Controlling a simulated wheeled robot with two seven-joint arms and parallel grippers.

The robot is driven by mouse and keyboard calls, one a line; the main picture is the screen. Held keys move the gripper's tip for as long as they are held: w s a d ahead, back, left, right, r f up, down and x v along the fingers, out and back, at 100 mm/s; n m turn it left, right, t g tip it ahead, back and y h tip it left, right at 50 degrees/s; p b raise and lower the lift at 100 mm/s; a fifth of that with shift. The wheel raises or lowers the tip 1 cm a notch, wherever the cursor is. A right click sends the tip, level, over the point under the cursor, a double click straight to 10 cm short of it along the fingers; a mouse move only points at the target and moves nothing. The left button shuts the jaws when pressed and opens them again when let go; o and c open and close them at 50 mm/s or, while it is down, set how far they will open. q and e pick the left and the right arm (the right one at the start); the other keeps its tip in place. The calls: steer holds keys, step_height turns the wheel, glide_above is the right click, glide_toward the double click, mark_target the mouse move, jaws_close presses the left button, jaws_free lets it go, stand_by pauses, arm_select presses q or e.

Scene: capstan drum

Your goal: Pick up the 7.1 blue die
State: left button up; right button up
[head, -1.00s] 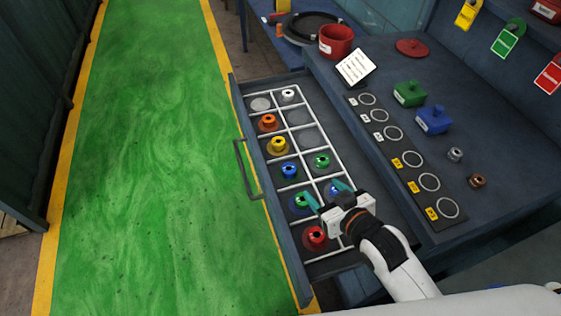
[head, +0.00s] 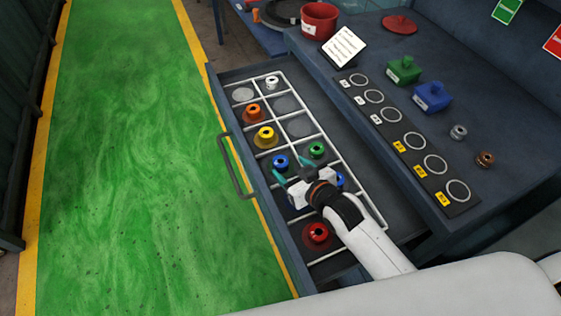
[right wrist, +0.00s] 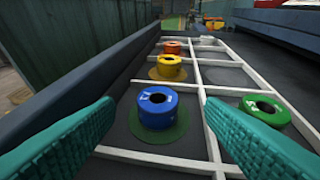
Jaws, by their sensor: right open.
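A blue die (head: 281,162), round with a centre hole, stands upright in the left column of the open drawer. My right gripper (head: 293,174) is open with teal fingers, just on the near side of this die. In the right wrist view the die appears ahead, between the spread fingertips, without visible contact. A second blue die (head: 341,180) is partly hidden behind the gripper in the right column. My left gripper is not in view.
Neighbouring dies are yellow (head: 265,137), green (head: 317,149), orange (head: 253,112) and red (head: 318,234). White dividers separate the drawer's (head: 285,230) compartments. The workbench (head: 500,120) on the right holds green and blue blocks and a strip of ringed spots.

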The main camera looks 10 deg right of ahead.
mark_target(283, 164)
steer(key=shift+f+p+x, duration=0.15)
steer(key=shift+p+x, duration=0.1)
steer(key=shift+x, duration=1.2)
steer(key=shift+f+p+x, duration=0.1)
steer(key=shift+p+x, duration=0.15)
steer(key=shift+x, duration=1.2)
steer(key=shift+s+r, duration=0.1)
steer(key=shift+s, duration=0.05)
steer(key=c, duration=1.2)
